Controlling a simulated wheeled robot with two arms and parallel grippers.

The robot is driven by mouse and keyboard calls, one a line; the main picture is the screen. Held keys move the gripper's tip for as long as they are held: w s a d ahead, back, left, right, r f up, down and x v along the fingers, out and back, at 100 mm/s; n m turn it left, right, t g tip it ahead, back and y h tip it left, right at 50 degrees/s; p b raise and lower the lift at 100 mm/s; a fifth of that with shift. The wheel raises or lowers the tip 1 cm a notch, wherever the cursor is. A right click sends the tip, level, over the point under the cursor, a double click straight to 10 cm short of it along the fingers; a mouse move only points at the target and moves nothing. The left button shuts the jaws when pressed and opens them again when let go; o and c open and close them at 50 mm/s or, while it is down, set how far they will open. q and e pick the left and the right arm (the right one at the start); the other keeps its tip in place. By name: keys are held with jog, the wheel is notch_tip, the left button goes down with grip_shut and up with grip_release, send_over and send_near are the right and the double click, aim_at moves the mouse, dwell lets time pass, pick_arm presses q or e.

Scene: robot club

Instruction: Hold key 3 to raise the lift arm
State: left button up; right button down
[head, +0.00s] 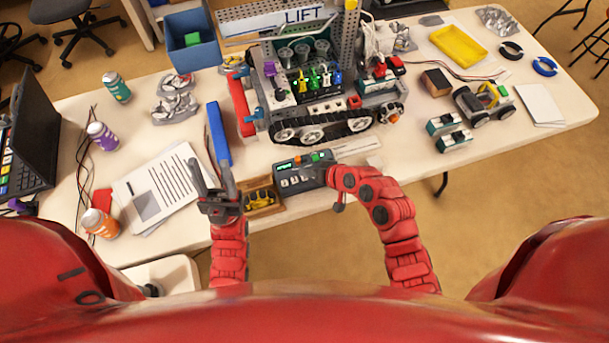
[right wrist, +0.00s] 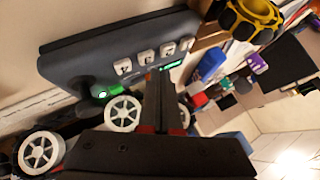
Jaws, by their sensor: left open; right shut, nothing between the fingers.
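The controller (head: 286,183) is a dark grey box with white numbered keys, a green display and coloured buttons, lying near the table's front edge. It also fills the upper left of the right wrist view (right wrist: 75,60). Key 3 (right wrist: 146,57) shows between other white keys. My right gripper (right wrist: 157,72) is shut and empty, its fingertips close by key 3; I cannot tell whether they touch or press it. In the head view it covers the controller's right end. My left gripper (head: 208,165) is open and empty, left of the controller. The tracked robot (head: 318,110) stands behind the controller.
A wooden tray with yellow-black parts (head: 262,198) lies between my left gripper and the controller. A yellow tray (head: 458,46) and small wheeled vehicle (head: 483,102) are at right.

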dwell(0.8)
jog(key=shift+f+b, duration=0.4)
jog(key=shift+b, duration=0.1)
jog(key=shift+f+b, duration=0.4)
jog(key=shift+f, duration=0.05)
dwell(1.4)
jog(key=shift+r, duration=0.1)
dwell(1.6)
jog(key=shift+r+p, duration=0.4)
jog(key=shift+r, duration=0.35)
notch_tip(320, 180, up, 5)
jog(key=p, duration=0.3)
dwell(0.5)
